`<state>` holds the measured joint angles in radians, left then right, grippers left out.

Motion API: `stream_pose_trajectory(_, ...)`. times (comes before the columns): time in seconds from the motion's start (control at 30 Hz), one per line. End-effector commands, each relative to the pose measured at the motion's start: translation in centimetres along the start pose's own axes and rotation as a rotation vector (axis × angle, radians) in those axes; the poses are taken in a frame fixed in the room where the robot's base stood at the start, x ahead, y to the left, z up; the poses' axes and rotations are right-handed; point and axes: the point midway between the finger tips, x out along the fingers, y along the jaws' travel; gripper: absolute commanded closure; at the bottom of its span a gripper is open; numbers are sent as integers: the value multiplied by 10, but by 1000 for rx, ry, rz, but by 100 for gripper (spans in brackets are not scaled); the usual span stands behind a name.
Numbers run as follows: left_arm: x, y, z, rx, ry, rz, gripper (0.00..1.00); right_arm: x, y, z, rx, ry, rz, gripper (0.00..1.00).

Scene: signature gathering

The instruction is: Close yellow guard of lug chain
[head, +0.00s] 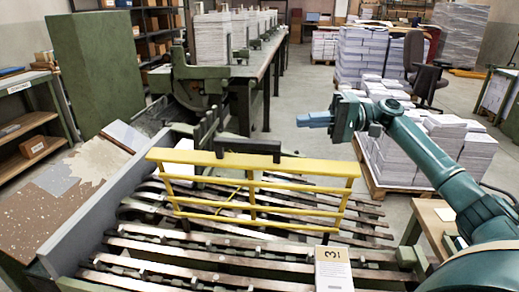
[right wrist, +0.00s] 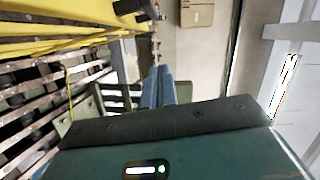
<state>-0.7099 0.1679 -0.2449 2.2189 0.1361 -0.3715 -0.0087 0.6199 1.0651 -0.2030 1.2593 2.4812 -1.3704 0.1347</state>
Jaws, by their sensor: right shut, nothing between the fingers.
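The yellow guard (head: 252,164) is a railed frame standing upright or tilted over the slatted lug chain bed (head: 215,245) in the head view. Its lower bars and posts reach down toward the slats. My right gripper (head: 313,119) is shut and empty, pointing left, and shows above and behind the guard's right end. In the right wrist view the blue fingers (right wrist: 160,85) are together, and the yellow guard (right wrist: 50,38) fills the upper left. The fingers appear apart from the guard. My left gripper is out of view.
A pallet of paper stacks (head: 460,150) is behind my right arm. A grey side panel (head: 95,215) borders the bed on the left. Open floor (head: 290,135) shows behind the guard.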

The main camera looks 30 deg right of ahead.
Motion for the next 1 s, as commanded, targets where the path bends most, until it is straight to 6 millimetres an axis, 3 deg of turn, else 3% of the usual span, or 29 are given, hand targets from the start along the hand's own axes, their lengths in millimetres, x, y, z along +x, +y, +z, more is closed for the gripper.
stream_pose_trajectory(0.27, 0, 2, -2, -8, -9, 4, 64, 28, -1, 1, -1, -4, -2, 100)
stream_pose_trajectory(0.6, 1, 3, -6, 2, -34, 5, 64, 102, -2, 1, -3, -4, -3, 100)
stream_pose_trajectory(0.8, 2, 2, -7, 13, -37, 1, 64, 106, 1, 26, 0, -2, 3, 100)
stream_pose_trajectory(1.0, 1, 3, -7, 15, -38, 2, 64, 110, 2, 38, 0, -2, 1, 100)
